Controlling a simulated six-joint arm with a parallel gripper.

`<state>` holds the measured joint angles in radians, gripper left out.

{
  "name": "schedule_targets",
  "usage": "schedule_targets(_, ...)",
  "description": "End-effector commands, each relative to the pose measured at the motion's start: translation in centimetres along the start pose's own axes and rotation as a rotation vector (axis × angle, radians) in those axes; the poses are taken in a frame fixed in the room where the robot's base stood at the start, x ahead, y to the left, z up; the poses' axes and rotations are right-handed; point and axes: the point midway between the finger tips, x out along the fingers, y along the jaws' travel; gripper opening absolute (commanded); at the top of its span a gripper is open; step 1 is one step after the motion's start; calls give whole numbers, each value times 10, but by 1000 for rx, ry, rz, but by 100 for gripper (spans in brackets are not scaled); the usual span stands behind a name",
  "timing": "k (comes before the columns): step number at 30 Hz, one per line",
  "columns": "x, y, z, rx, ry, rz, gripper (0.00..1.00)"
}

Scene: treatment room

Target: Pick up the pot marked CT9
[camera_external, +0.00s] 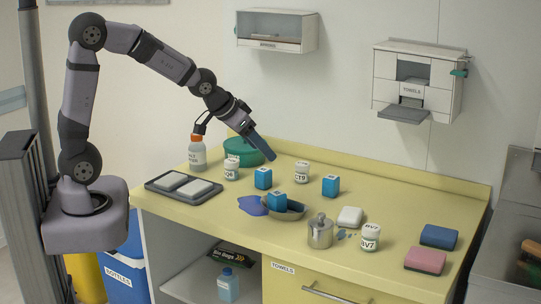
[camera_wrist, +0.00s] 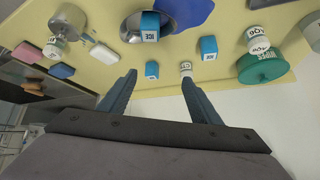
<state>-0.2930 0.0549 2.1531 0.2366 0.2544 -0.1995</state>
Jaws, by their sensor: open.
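The pot marked CT9 (camera_external: 302,172) is a small white pot with a dark-lettered label, standing upright near the back of the yellow counter. In the wrist view the CT9 pot (camera_wrist: 186,69) shows just beyond the tip of the right-hand finger, seen upside down. My gripper (camera_external: 272,157) is above the back of the counter, to the left of the CT9 pot in the outside view. In the wrist view my gripper (camera_wrist: 158,78) has its two fingers wide apart with nothing between them.
Blue boxes (camera_external: 330,186) (camera_external: 263,178) stand near the CT9 pot. Similar pots marked AQ6 (camera_external: 231,170) and BV7 (camera_external: 370,238) stand apart. A green tub (camera_external: 243,158) is at the back left. A grey bowl (camera_external: 296,212) holds a blue box. A metal jar (camera_external: 320,233) stands in front.

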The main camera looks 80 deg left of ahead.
Motion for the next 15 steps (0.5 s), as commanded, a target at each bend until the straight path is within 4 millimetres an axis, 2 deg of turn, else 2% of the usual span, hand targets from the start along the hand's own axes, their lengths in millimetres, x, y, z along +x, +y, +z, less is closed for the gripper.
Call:
schedule_targets(1,30,-19,-13,-29,81,-19,58)
schedule_targets(3,48,-39,-41,-54,191,-32,58)
schedule_targets(6,65,-64,-72,-79,321,-41,58)
schedule_targets(9,77,-85,-94,-93,429,-44,58)
schedule_targets(14,91,-116,-119,-105,577,-40,58)
schedule_targets(15,99,-114,-114,-106,581,-33,58)
